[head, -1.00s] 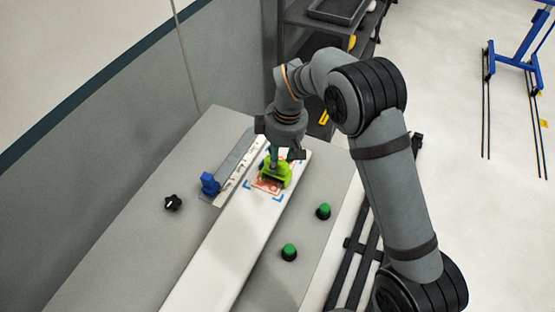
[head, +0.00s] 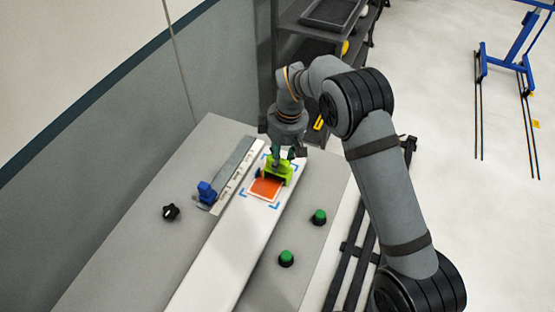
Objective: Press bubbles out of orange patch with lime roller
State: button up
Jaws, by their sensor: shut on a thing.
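The orange patch (head: 266,189) lies on the long white panel (head: 222,262), inside blue corner marks. Its visible near part looks plain orange, with no bubbles that I can make out at this size. The lime roller (head: 279,172) stands at the patch's far edge and hides that part. My gripper (head: 284,157) is above the roller, pointing down and shut on it. I cannot tell whether the roller presses on the patch or hovers just over it.
A metal strip with a blue block (head: 206,192) lies left of the panel. A black knob (head: 171,211) is farther left. Two green buttons (head: 319,216) (head: 286,258) stand to the right. The panel's near part is bare. A grey wall borders the table at left.

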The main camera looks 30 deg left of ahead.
jog(key=shift+w, duration=0.15)
jog(key=shift+w+a+p, duration=0.1)
jog(key=shift+w+p, duration=0.65)
jog(key=shift+w, duration=0.3)
jog(key=shift+w, duration=0.1)
jog(key=shift+w+p, duration=0.45)
jog(key=shift+w+a, duration=0.1)
jog(key=shift+w, duration=0.45)
jog(key=shift+p, duration=0.3)
notch_tip(320, 180, up, 7)
jog(key=p, duration=0.5)
